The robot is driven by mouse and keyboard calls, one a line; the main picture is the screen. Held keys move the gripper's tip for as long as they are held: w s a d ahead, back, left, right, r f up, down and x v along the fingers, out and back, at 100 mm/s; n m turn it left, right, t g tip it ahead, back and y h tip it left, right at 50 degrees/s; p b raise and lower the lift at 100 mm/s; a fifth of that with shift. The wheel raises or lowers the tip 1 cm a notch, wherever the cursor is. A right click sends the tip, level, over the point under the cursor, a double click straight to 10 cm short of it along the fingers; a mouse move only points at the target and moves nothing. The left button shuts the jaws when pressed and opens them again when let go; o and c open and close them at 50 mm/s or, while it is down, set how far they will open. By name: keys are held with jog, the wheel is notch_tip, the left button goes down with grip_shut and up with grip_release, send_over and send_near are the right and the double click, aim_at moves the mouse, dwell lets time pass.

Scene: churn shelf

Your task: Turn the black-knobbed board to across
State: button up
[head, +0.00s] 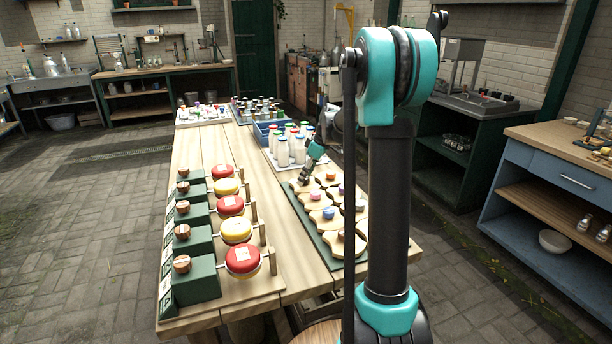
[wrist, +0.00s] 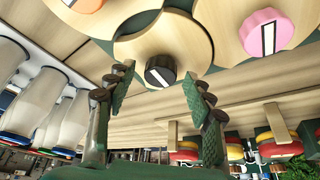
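The black knob (wrist: 160,70) shows in the wrist view on a round pale wooden board (wrist: 182,38). Its white line lies slanted in that view. My gripper (wrist: 155,84) is open, with one green finger on each side of the black knob and visible gaps between. I cannot tell whether the fingertips reach down to the knob's height. In the head view my gripper (head: 305,179) is at the far left corner of the green tray of boards, and it hides the black knob there.
Neighbouring boards carry an orange knob (head: 331,174), a pink knob (head: 316,194) and a blue knob (head: 327,213), close around. White bottles (head: 284,152) stand just behind my gripper. Red and yellow discs (head: 231,205) on green stands line the table's left side. Bare planks lie between.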

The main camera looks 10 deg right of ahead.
jog(key=v, duration=1.2)
jog(key=shift+d+f, duration=0.1)
